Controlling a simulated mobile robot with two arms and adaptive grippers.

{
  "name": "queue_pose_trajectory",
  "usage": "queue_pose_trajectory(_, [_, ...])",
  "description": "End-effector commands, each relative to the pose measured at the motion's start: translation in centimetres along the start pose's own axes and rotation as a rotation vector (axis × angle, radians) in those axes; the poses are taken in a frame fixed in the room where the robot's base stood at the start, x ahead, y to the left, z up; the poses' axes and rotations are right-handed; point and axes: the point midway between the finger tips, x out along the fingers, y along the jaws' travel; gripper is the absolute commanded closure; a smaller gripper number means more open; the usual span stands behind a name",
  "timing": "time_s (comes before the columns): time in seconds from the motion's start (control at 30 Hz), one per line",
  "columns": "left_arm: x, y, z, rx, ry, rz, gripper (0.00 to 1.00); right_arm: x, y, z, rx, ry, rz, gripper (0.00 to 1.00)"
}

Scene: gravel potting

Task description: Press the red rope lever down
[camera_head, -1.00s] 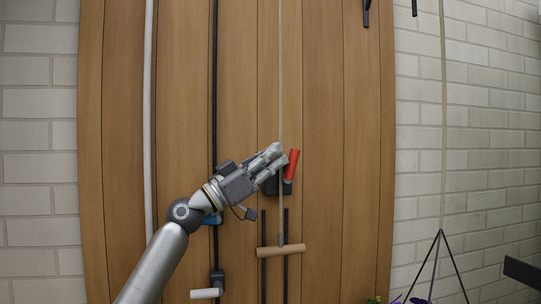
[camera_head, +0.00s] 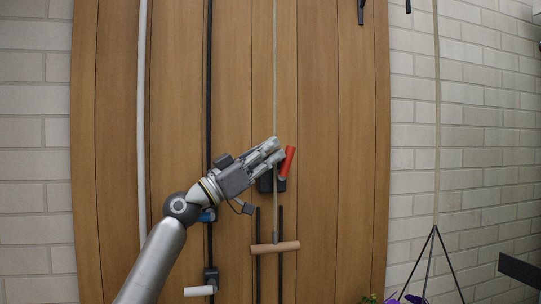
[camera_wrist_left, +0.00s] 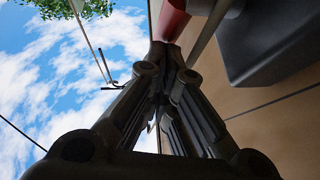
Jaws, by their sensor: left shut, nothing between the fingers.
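The red rope lever (camera_head: 287,162) stands up, tilted slightly right, from a dark housing (camera_head: 281,186) on the wooden panel. A pale rope (camera_head: 275,90) runs vertically down past the housing. My left gripper (camera_head: 279,148) is shut and empty, its fingertips right beside the lever's left side in the head view. In the left wrist view the closed fingertips (camera_wrist_left: 163,48) are just below the red lever (camera_wrist_left: 172,18), and I cannot tell if they touch it. The dark housing (camera_wrist_left: 275,40) shows at the right there. My right gripper is not in view.
A wooden crossbar handle (camera_head: 275,248) hangs on the rope below the housing. A white-handled lever (camera_head: 199,291) sits lower left. A white pipe (camera_head: 142,120) and a black pipe (camera_head: 209,100) run vertically on the left. A hanger (camera_head: 434,250) hangs at right.

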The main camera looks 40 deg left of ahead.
Motion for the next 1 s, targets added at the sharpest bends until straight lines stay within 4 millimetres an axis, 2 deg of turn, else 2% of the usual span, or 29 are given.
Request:
queue_pose_trajectory(0.47, [1.4, 0.3, 0.2, -0.002, 0.003, 0.001, 1.0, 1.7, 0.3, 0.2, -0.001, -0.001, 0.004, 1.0])
queue_pose_trajectory(1.0, [3.9, 0.8, 1.8, -0.001, 0.001, 0.001, 1.0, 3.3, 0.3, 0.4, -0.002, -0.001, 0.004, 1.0])
